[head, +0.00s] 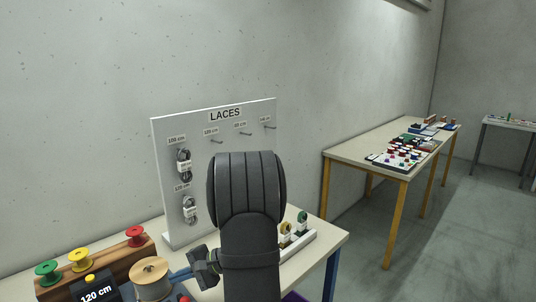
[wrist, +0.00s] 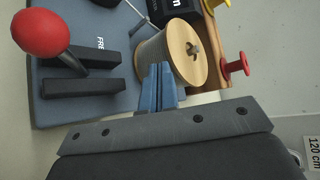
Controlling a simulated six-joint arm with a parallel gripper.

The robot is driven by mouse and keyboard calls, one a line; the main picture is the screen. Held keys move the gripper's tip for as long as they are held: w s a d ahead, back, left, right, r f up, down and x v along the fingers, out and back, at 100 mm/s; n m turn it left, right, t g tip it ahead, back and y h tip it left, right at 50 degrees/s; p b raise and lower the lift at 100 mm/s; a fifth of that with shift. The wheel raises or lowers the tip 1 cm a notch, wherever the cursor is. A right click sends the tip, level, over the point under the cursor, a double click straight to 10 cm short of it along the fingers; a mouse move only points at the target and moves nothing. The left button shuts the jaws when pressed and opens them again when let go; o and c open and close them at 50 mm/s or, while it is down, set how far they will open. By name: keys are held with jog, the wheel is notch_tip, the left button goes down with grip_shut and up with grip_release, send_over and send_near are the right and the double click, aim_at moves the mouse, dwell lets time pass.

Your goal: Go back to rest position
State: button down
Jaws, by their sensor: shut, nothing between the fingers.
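My gripper (head: 176,274) is low over the front of the near table, just right of a large wooden spool (head: 151,270). In the wrist view its blue fingers (wrist: 159,72) are shut together with nothing between them. The fingertips point at the spool's near side (wrist: 172,55), which holds grey cord; I cannot tell whether they touch it. My dark arm hides the middle of the table and part of the lace board in the head view.
A white LACES board (head: 225,113) with lace bundles stands behind. A wooden rack (head: 112,264) holds green, yellow and red spools. A red knob (wrist: 46,33) and black blocks (wrist: 80,100) sit on a blue-grey base.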

jog(key=w+f, duration=0.2)
jog(key=w, duration=0.2)
jog(key=v, duration=0.8)
jog(key=shift+s+d+r, duration=0.2)
jog(key=shift+s+r, duration=0.05)
jog(key=shift+r, duration=0.15)
